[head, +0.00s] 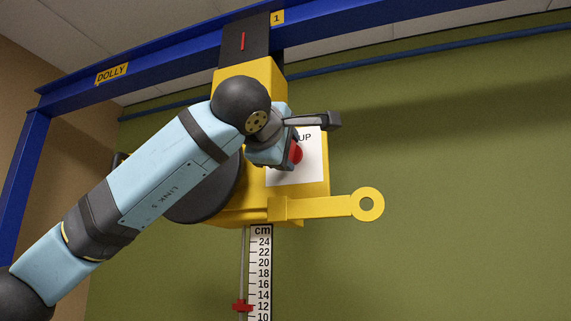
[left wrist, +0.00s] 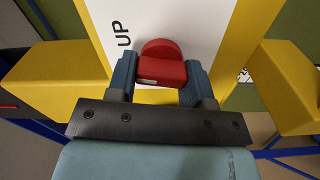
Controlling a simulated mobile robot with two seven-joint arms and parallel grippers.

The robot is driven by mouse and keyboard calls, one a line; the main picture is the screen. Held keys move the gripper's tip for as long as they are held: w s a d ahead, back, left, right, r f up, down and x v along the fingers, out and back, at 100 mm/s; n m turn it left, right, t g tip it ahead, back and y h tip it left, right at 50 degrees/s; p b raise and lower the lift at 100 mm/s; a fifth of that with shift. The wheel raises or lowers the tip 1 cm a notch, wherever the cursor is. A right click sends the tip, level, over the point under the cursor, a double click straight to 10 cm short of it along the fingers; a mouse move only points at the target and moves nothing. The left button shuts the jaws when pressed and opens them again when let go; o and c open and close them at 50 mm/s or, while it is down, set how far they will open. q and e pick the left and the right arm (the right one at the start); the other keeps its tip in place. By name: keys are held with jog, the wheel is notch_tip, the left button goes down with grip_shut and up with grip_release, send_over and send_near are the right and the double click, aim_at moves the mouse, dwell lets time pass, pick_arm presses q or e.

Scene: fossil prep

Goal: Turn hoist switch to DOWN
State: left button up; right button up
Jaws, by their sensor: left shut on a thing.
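The hoist switch is a red knob (head: 298,153) on a white plate (head: 311,166) on the yellow hoist body. In the left wrist view the red knob (left wrist: 162,70) has a rounded disc and a block-shaped grip. The word UP (left wrist: 124,34) is printed on the plate beside it. No DOWN label shows; my gripper and arm cover part of the plate. My left gripper (head: 288,150) is at the knob, and in the left wrist view its two fingers (left wrist: 161,80) are shut on the knob's grip from both sides. My right gripper is in neither view.
The yellow hoist (head: 315,192) hangs from a blue beam (head: 185,62) marked DOLLY. A yellow arm with a ring (head: 367,204) sticks out right below the plate. A cm scale (head: 260,275) hangs below, with a red marker (head: 242,306) near 12. Room at right is free.

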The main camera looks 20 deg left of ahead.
pick_arm(q)
jog(key=shift+f+n+b, duration=0.3)
jog(key=shift+n+b, duration=0.4)
jog(key=shift+n, duration=0.3)
jog(key=shift+n+b, duration=0.7)
jog(key=shift+n, duration=0.2)
jog(key=shift+n+b, duration=0.55)
jog(key=shift+n, duration=0.35)
jog(key=shift+n+b, duration=0.4)
jog(key=shift+n, duration=0.3)
jog(key=shift+d+n+b, duration=0.1)
jog(key=shift+n+b, duration=0.4)
jog(key=shift+n, duration=0.4)
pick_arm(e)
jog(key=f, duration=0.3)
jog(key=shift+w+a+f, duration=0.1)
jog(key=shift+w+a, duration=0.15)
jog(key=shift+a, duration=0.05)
pick_arm(q)
jog(key=shift+n, duration=0.3)
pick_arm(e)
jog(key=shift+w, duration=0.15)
